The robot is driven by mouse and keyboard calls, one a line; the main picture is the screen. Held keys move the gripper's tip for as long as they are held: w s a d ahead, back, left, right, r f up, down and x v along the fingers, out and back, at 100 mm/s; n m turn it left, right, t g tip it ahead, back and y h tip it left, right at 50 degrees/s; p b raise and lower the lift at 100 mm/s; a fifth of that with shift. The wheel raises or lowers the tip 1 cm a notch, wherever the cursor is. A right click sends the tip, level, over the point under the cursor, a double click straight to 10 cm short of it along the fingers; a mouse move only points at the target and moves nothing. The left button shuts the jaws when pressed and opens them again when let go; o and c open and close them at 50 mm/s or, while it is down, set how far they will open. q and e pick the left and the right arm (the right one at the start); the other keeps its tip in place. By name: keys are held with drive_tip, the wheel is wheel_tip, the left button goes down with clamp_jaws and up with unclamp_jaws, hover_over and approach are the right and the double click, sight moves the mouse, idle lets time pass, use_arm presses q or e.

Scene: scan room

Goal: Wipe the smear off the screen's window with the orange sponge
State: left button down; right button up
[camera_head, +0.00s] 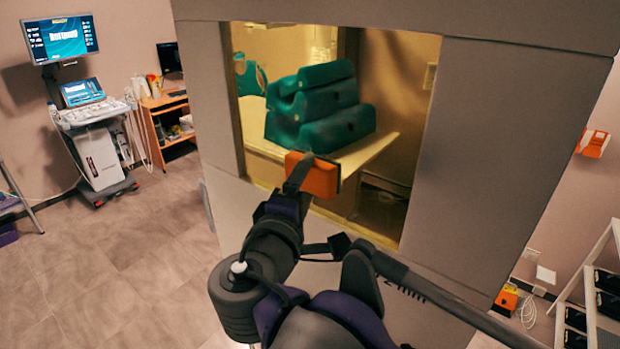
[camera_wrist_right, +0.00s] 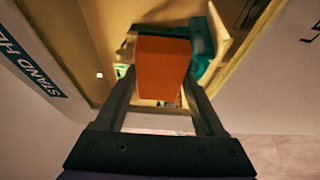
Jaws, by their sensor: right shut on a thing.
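The orange sponge (camera_head: 312,174) is a block held up in front of the lower part of the screen's window (camera_head: 402,120). My right gripper (camera_head: 300,176) is shut on it; in the wrist view the sponge (camera_wrist_right: 162,65) sits between the two fingers. I cannot tell whether the sponge touches the pane. The window is a yellow-tinted pane in a grey screen (camera_head: 500,130). I cannot make out the smear clearly; darker brownish streaks show at the window's upper right. My left gripper is not in view.
Behind the window, green cushions (camera_head: 322,105) are stacked on a pale table (camera_head: 368,152). A scanner cart (camera_head: 95,150) and a wooden shelf (camera_head: 160,125) stand at the left. A rack (camera_head: 590,290) stands at the lower right. The floor (camera_head: 110,265) at the left is clear.

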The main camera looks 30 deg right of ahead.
drive_tip(key=shift+s+a, duration=0.25)
drive_tip(key=shift+a, duration=0.5)
drive_tip(key=shift+s+a, duration=0.25)
drive_tip(key=shift+a, duration=0.45)
